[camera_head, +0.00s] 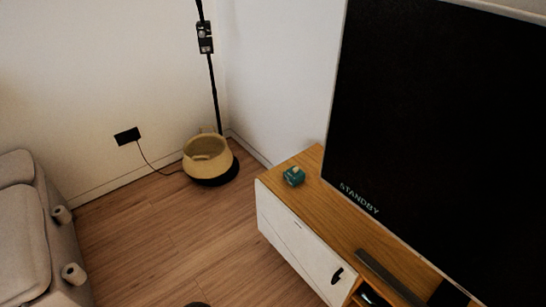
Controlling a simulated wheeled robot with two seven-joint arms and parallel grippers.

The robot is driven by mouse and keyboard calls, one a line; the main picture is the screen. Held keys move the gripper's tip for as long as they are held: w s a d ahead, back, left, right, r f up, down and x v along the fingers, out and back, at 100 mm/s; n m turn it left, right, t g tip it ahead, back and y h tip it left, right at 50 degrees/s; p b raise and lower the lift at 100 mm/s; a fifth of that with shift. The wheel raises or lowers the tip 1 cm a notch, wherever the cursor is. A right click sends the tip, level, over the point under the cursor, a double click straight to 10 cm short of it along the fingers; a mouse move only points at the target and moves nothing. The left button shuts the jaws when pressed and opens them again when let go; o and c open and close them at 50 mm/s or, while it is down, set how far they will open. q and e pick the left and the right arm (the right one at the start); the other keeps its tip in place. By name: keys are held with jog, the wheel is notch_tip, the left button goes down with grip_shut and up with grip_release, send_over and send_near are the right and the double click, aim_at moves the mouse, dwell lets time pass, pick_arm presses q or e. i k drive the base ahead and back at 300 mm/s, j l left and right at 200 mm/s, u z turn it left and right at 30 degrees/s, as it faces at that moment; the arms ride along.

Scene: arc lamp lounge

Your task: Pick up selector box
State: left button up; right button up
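A small teal box with a pale knob on top, which looks like the selector box (293,177), sits on the wooden top of the low cabinet (310,161), near its far left end. It stands to the left of the large screen. Neither of my grippers can be made out in the head view, and nothing touches the box.
A large dark screen (440,130) reading STANDBY stands on the cabinet. A dark bar (388,276) lies in front of it. A woven basket (207,158) sits at the lamp pole's base. A grey sofa (25,235) is at left. Wooden floor (160,235) between is clear.

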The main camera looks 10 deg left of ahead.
aim_at(292, 179)
jog(key=i+j+z, duration=0.2)
jog(key=z, duration=0.2)
jog(key=i+j+z, duration=0.15)
jog(key=j+z, duration=0.25)
jog(key=i+j+z, duration=0.15)
jog(key=z, duration=0.3)
jog(key=j, duration=0.1)
